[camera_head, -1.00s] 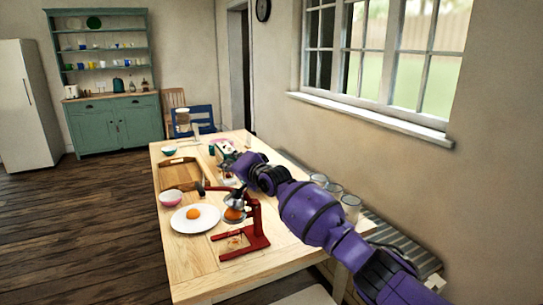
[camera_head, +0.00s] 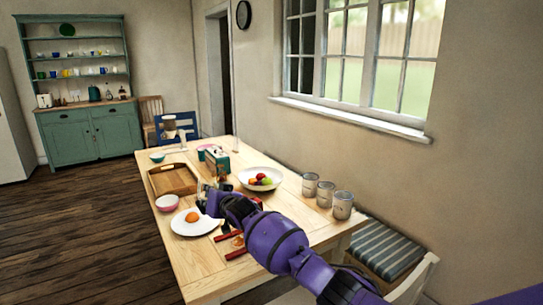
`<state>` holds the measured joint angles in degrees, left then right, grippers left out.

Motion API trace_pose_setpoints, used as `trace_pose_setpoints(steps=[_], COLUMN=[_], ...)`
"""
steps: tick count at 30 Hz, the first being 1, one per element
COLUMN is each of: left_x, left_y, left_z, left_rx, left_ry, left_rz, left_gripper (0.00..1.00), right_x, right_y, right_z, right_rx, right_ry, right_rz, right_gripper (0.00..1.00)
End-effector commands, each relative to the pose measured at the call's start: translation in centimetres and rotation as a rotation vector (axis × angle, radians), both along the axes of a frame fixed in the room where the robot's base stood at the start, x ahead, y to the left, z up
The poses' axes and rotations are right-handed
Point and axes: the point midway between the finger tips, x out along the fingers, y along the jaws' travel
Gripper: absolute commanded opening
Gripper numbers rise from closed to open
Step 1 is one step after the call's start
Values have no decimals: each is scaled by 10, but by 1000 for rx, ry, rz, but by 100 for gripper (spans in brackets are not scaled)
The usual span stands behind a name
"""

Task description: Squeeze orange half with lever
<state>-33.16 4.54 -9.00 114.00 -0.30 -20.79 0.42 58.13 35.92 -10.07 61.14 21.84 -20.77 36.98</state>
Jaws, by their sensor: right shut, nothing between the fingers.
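The red lever juicer stands near the front of the wooden table (camera_head: 208,262). Its red base (camera_head: 237,253) shows, but my purple right arm hides most of its upper part and lever. An orange half (camera_head: 192,217) lies on a white plate (camera_head: 188,229) left of the juicer. My left gripper is not in view.
A pink bowl (camera_head: 167,203) and a wooden tray (camera_head: 158,182) lie left of the gripper. A fruit bowl (camera_head: 244,182), a green box (camera_head: 216,160) and metal cans (camera_head: 343,206) stand farther back and right. The table's front left corner is clear.

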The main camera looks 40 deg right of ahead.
Motion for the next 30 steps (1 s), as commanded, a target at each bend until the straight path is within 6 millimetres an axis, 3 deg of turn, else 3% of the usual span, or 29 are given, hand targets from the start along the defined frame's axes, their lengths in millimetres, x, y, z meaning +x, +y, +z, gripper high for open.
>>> trace_pose_setpoints(steps=[3, 11, 26, 30], left_x=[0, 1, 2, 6], left_y=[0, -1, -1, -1], left_z=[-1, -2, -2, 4], left_rx=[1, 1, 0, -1], left_ry=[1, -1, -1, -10], left_rz=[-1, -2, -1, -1], left_gripper=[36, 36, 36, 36], right_x=[-1, 0, 0, -1], right_y=[2, 3, 4, 4], right_z=[-16, -27, -27, -18], right_rx=[7, 7, 8, 9], right_ry=[7, 4, 3, 0], right_rz=[-1, -1, -1, -1], right_gripper=[0, 0, 0, 0])
